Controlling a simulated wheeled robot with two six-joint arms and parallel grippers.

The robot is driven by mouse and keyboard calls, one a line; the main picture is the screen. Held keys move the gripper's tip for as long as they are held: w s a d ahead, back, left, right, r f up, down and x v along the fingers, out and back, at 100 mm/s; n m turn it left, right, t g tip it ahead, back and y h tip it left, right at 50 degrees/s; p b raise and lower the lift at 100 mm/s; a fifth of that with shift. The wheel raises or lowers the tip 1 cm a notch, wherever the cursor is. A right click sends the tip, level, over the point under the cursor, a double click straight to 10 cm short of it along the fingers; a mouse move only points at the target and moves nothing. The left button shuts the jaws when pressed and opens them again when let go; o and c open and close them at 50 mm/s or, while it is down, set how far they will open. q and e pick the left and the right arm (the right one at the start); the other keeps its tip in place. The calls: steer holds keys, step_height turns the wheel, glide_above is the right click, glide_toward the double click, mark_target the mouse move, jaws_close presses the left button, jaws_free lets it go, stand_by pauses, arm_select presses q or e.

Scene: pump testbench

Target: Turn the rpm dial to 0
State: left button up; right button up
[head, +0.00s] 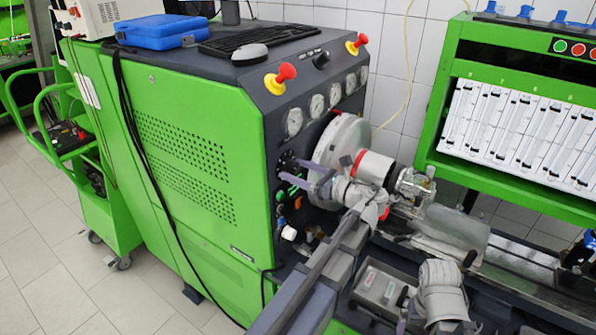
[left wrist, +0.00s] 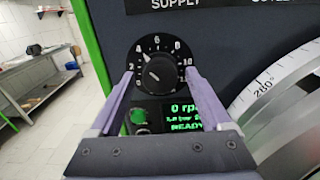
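The rpm dial (left wrist: 158,74) is a round black knob on a black plate with a white scale marked 2 to 10. Its white pointer mark is up and left, near the 4. In the left wrist view my left gripper (left wrist: 158,80) is open, with one purple finger on each side of the dial. I cannot tell whether they touch it. A display (left wrist: 183,117) below reads 0 rpm and READY in green. In the head view the left gripper (head: 291,171) is at the front panel, partly covering the dial area.
A green button (left wrist: 139,117) sits below the dial. A large graduated disc (head: 338,143) stands right of it. The green cabinet (head: 190,170) carries two red knobs on yellow bases, a keyboard (head: 255,38) and a blue case (head: 160,32). A rack of scales (head: 520,130) stands right.

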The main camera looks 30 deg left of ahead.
arm_select(q)
jaws_close()
stand_by(0.5)
steer(key=shift+n, duration=0.3)
steer(key=n, duration=0.7)
steer(key=shift+n, duration=0.3)
steer(key=n, duration=0.4)
steer(key=shift+w, duration=0.1)
steer(key=shift+n, duration=1.7)
